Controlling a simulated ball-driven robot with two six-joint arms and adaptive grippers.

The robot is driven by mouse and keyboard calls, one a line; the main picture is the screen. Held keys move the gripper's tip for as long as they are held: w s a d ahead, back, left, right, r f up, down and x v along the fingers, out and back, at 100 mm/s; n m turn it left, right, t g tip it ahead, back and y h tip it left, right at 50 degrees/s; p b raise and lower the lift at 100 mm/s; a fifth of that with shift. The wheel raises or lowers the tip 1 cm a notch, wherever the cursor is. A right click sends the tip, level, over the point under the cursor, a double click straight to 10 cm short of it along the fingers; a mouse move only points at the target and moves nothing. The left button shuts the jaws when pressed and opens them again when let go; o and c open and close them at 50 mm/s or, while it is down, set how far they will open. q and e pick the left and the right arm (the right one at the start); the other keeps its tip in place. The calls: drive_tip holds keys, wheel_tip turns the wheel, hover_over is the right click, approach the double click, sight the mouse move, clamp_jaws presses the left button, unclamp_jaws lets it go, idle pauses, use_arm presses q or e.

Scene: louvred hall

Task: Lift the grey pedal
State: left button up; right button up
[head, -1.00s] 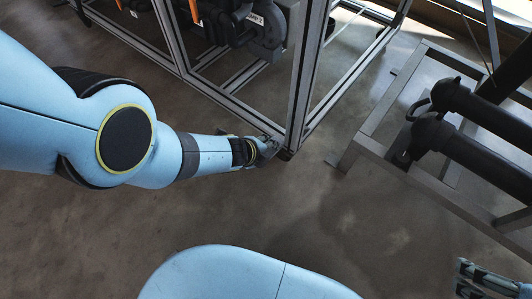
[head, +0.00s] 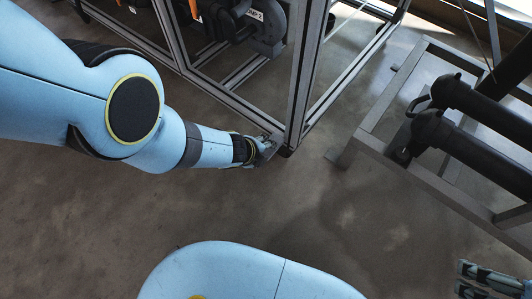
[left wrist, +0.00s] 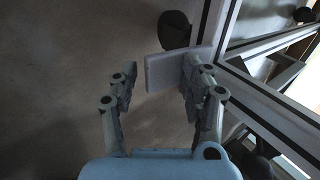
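The grey pedal (left wrist: 164,70) is a flat pale plate in the left wrist view, beside the metal frame. My left gripper (left wrist: 163,78) is open around its near part. The right-hand finger overlaps the plate's right side; the left-hand finger stands apart from its left edge. Whether the right-hand finger touches it is unclear. In the head view my left gripper (head: 264,148) is low at the foot of the frame's corner post, and the pedal is hard to make out there. My right gripper (head: 463,278) is open and empty at the lower right edge.
The metal profile frame (head: 300,80) rises right beside my left gripper and holds dark machinery (head: 268,30). A low grey steel stand (head: 375,150) with dark cylinders (head: 470,150) is at the right. The floor (head: 370,230) between is clear.

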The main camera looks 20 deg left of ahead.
use_arm(q)
drive_tip(key=shift+o, duration=1.2)
drive_tip(key=shift+w+r, duration=0.2)
drive_tip(key=shift+w, duration=0.05)
drive_tip(key=shift+w+d+r, duration=0.1)
drive_tip(key=shift+r, duration=0.15)
drive_tip(key=s+p, duration=0.1)
drive_tip(key=s, duration=0.1)
drive_tip(key=s+a+r+p, duration=0.1)
drive_tip(key=s, duration=0.1)
drive_tip(key=s+a+p, duration=0.1)
drive_tip(key=s+p, duration=0.1)
drive_tip(key=shift+a+r, duration=0.15)
drive_tip(key=shift+r, duration=0.1)
